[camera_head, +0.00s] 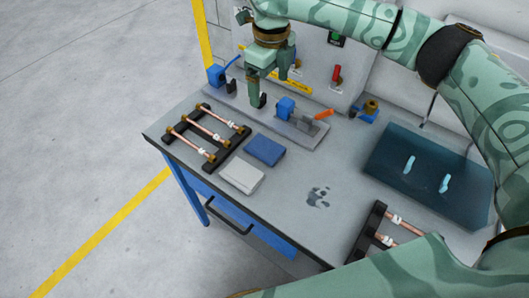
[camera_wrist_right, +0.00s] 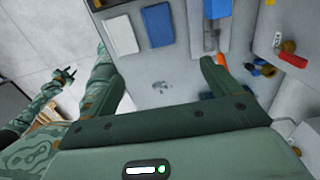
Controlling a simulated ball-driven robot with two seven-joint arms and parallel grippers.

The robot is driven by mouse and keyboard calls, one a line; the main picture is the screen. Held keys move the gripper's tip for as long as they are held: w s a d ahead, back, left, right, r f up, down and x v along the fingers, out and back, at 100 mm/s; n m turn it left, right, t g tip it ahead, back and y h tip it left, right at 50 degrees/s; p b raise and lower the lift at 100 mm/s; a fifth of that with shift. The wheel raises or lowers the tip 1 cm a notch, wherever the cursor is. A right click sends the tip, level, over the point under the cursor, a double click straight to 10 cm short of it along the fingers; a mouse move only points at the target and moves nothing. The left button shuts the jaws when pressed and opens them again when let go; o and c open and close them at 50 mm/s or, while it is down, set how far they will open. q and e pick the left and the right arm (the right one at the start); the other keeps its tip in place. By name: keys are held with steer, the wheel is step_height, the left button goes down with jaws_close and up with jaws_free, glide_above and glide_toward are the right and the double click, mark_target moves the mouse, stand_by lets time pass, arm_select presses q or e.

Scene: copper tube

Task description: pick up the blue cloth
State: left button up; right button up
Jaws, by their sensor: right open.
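The blue cloth (camera_head: 264,151) lies folded flat on the grey workbench (camera_head: 290,200), just behind a white folded cloth. In the right wrist view the blue cloth (camera_wrist_right: 159,23) shows near the top, beyond the fingertips. My right gripper (camera_head: 267,92) is above the back of the bench, behind the blue cloth and apart from it. Its jaws are open and empty; both fingers show in the right wrist view (camera_wrist_right: 160,78). My left gripper is not in the head view. A dark forked end at the left of the right wrist view may be my left gripper, but its jaws are unclear.
A white cloth (camera_head: 242,176) lies beside the blue one. A black rack (camera_head: 207,135) with copper tubes stands at left, another (camera_head: 382,226) at front right. A blue clamp (camera_head: 286,108) and orange-handled tool (camera_head: 323,114) are behind. A dark tray (camera_head: 440,160) lies right.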

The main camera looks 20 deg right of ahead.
step_height(320, 180, down, 8)
steer(key=f+b, duration=0.1)
steer(key=b, duration=0.8)
glide_above(265, 147)
steer(key=f, duration=0.9)
steer(key=shift+s+d+f, duration=0.2)
steer(key=shift+s+d, duration=0.05)
steer(key=shift+s, duration=0.1)
steer(key=f, duration=0.2)
steer(key=f+b, duration=0.1)
steer(key=f, duration=0.1)
steer(key=f+b, duration=0.1)
steer(key=f, duration=0.1)
steer(key=shift+w+a, duration=0.25)
steer(key=shift+w, duration=0.15)
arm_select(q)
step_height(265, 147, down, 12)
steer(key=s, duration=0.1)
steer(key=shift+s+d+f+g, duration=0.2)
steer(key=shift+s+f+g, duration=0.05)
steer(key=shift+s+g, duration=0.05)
arm_select(e)
steer(key=shift+r, duration=0.2)
steer(key=shift+c, duration=0.3)
steer(key=c, duration=1)
